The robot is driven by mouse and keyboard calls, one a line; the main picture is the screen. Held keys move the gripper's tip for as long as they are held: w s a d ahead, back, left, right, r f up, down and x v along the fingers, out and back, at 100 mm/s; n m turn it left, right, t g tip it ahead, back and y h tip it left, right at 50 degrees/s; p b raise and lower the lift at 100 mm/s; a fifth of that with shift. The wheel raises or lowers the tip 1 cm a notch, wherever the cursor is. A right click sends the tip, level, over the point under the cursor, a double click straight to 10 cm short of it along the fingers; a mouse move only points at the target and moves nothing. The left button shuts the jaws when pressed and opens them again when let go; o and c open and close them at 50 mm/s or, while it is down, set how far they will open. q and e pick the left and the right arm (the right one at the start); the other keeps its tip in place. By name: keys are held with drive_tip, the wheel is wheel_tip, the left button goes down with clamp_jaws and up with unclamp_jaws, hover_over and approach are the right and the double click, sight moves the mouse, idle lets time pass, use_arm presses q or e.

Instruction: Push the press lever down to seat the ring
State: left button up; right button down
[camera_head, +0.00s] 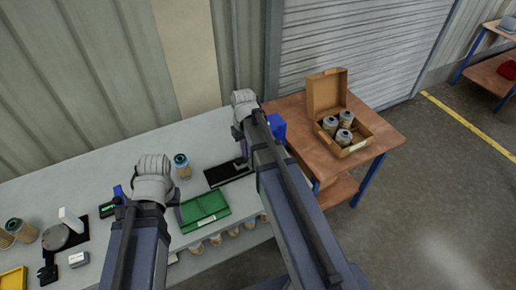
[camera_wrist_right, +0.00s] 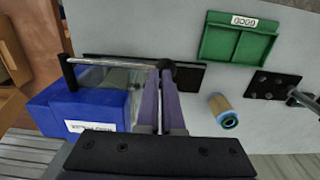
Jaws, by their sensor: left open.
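The press shows in the right wrist view as a black base (camera_wrist_right: 192,78) with a metal lever rod (camera_wrist_right: 112,62) and dark ends. In the head view its black base (camera_head: 228,175) lies on the grey table, partly hidden by my right arm. My right gripper (camera_wrist_right: 161,82) has its two purple fingers close together, with their tips by the rod's dark right end; I cannot tell whether they touch. My left gripper (camera_head: 122,199) is open, farther left over the table.
A green tray (camera_head: 204,209) lies in front of the press. A blue bin (camera_wrist_right: 75,110) is beside it. A wooden side table (camera_head: 378,128) holds an open carton (camera_head: 325,92) with cartridges. A round-plated fixture (camera_head: 56,237) and yellow tray (camera_head: 13,281) are at left.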

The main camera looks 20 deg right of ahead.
drive_tip(key=shift+f, duration=0.1)
drive_tip(key=shift+a+f+b, duration=0.2)
drive_tip(key=shift+f+b, duration=0.5)
drive_tip(key=shift+b, duration=0.05)
drive_tip(key=shift+a+f+b, duration=0.2)
drive_tip(key=shift+f+b, duration=0.5)
drive_tip(key=shift+b, duration=0.05)
drive_tip(key=shift+f, duration=0.1)
wheel_tip(320, 180, up, 11)
drive_tip(key=p, duration=1.1)
idle(0.6)
drive_tip(key=s+a+f+n+h+b, duration=0.1)
drive_tip(key=s+a+f+n+b, duration=0.2)
drive_tip(key=s+a+f+b, duration=1.1)
drive_tip(key=a+f+b, duration=0.1)
drive_tip(key=a, duration=0.2)
